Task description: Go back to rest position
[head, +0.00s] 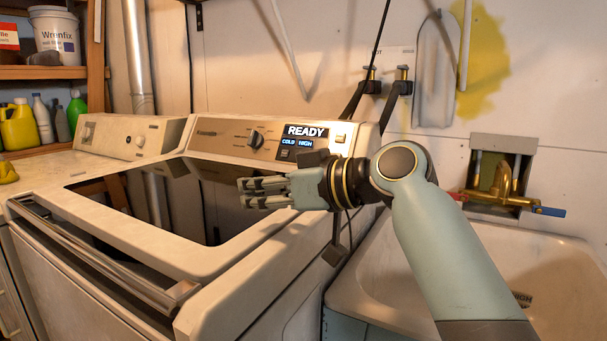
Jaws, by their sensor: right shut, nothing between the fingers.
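My right gripper (243,193) is shut and empty. It points left and hovers over the right part of the washer's dark glass lid (190,215), in front of the control panel (225,140). My right arm comes up from the lower right, in front of the sink. The panel's display (306,132) reads READY, COLD and HIGH. The dial (256,139) sits left of the display. My left gripper is not in view.
A white utility sink (380,270) stands right of the washer, with a brass faucet (500,190) on the wall. A second machine (125,137) stands behind at left. Shelves at left hold a bucket (55,35), bottles and a yellow jug (19,126).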

